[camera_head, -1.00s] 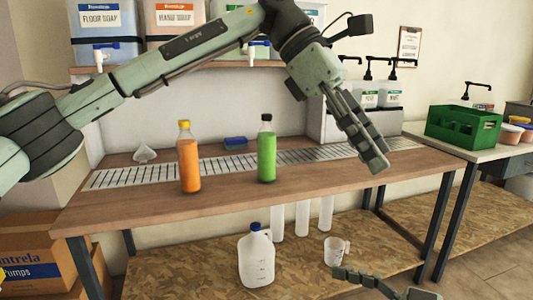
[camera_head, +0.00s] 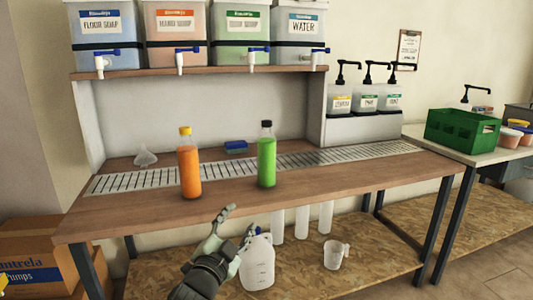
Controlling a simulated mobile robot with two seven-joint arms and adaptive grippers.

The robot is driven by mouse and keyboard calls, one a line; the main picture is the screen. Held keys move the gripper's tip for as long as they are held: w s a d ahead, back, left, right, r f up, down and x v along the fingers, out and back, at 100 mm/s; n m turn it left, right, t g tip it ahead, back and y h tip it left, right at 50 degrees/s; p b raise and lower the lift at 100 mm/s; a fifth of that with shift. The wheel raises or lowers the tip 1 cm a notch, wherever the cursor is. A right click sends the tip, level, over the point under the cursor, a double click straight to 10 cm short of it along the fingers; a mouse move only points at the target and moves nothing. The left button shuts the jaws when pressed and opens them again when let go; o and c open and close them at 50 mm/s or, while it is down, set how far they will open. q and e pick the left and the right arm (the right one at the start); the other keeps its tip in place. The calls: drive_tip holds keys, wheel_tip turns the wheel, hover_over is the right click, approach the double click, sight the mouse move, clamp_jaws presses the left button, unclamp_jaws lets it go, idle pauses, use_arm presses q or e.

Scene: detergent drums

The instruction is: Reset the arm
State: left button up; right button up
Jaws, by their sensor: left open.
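My left gripper (camera_head: 240,220) is low in the picture, in front of the bench's front edge. Its fingers point up and are apart, with nothing between them. It partly overlaps the white jug (camera_head: 259,265) on the lower shelf in the picture; I cannot tell whether they touch. My right gripper is out of view. An orange bottle (camera_head: 189,165) with a yellow cap and a green bottle (camera_head: 266,158) with a black cap stand upright on the bench (camera_head: 330,181).
Several labelled drums with taps, such as the water drum (camera_head: 299,27), stand on the upper shelf. Pump bottles (camera_head: 366,99) stand at the right, near a green crate (camera_head: 462,130). A measuring cup (camera_head: 335,255) is on the lower shelf. The bench's right front is clear.

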use_arm(q)
drive_tip(key=s+a+f+n+g+y, duration=0.25)
drive_tip(key=s+a+f, duration=0.35)
drive_tip(key=f, duration=0.4)
drive_tip(key=s+a+f+n+g+y, duration=0.2)
drive_tip(key=s+a+f+n+g, duration=0.35)
drive_tip(key=f, duration=0.55)
drive_tip(key=s+a+f+g, duration=0.2)
drive_tip(key=s+a+f, duration=0.1)
drive_tip(key=s, duration=0.5)
drive_tip(key=s+a+f+n+g+y, duration=0.1)
drive_tip(key=s+a+f+g, duration=0.1)
drive_tip(key=s+f, duration=0.3)
drive_tip(key=s+a+f+n+g, duration=0.1)
drive_tip(key=s+a+f+g, duration=0.1)
drive_tip(key=s, duration=0.9)
drive_tip(key=shift+s+a+f+y+p, duration=0.25)
drive_tip(key=shift+a+f+y+p, duration=0.15)
drive_tip(key=shift+a+f, duration=0.5)
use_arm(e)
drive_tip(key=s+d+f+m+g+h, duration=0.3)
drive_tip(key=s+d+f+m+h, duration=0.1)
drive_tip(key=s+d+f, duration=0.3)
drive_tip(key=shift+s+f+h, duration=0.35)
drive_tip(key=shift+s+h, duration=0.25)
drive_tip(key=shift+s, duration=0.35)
use_arm(q)
drive_tip(key=shift+d, duration=0.1)
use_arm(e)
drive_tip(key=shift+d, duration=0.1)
